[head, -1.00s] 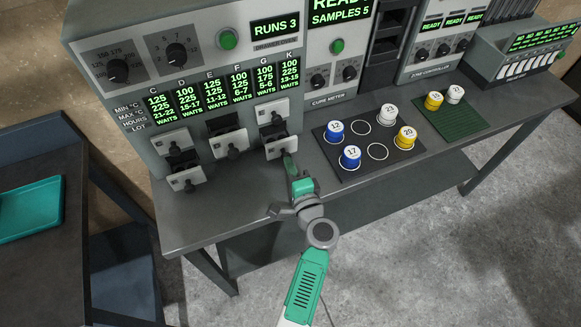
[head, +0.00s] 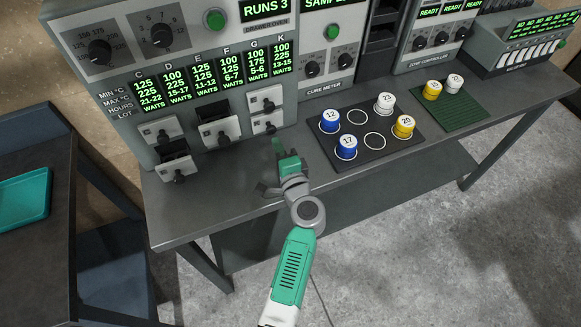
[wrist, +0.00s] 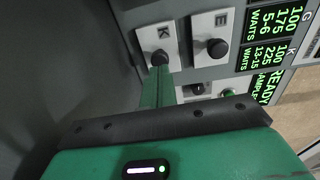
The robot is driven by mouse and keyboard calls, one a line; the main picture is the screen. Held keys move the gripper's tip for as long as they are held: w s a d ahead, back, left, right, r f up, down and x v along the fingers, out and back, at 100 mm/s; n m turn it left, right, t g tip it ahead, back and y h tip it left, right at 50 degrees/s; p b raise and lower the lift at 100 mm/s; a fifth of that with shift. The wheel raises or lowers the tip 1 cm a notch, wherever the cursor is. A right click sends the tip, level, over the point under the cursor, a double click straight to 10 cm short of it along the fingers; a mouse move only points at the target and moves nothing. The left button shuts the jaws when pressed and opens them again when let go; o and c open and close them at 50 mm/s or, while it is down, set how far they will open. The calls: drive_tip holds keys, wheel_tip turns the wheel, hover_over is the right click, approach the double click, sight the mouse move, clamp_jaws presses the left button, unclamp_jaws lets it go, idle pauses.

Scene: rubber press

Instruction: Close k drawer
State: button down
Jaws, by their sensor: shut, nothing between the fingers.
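The K drawer (head: 265,124) is the lower one at the right end of the drawer oven; its pale front with a dark knob sits close against the oven face, with no open top showing. In the wrist view the K drawer front (wrist: 149,36) carries the letter K. My gripper (head: 276,146) is shut and empty, just in front of and below this drawer. In the wrist view my gripper's fingertips (wrist: 160,72) overlap the lower edge of the K knob; I cannot tell whether they touch it.
Two other drawers stick out with dark openings, one at the lower left (head: 181,171) and one in the middle (head: 220,132). A dark mat (head: 358,158) with several numbered pots lies to the right. The bench front (head: 225,215) is clear.

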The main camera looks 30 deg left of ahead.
drive_tip(key=p+v, duration=0.1)
drive_tip(key=v, duration=1)
drive_tip(key=shift+f, duration=0.15)
drive_tip(key=w+d+r+n+t+h, duration=0.1)
drive_tip(key=d+r+n+t+h, duration=0.2)
drive_tip(key=r, duration=1.2)
drive_tip(key=w+d+r+n+t+h, duration=0.1)
drive_tip(key=d+r+n+t, duration=0.3)
drive_tip(key=r, duration=1.1)
drive_tip(key=s+d+r+n+t+h, duration=0.1)
drive_tip(key=s+d+r+t+h, duration=0.2)
drive_tip(key=s+d+r+h, duration=0.45)
drive_tip(key=s+d+r+t+h, duration=0.2)
drive_tip(key=s+d+r+t, duration=0.2)
drive_tip(key=s+r, duration=0.75)
drive_tip(key=w+r+p, duration=0.2)
drive_tip(key=r+p, duration=1.3)
drive_tip(key=r, duration=0.1)
drive_tip(key=w+r+y+p, duration=0.1)
drive_tip(key=w+r+p, duration=0.1)
drive_tip(key=r+p, duration=1.3)
wheel_tip(320, 180, up, 2)
drive_tip(key=shift+w+a+r+n+g+p, duration=0.15)
drive_tip(key=shift+w+a+n+g+p, duration=0.15)
drive_tip(key=shift+a+g, duration=0.15)
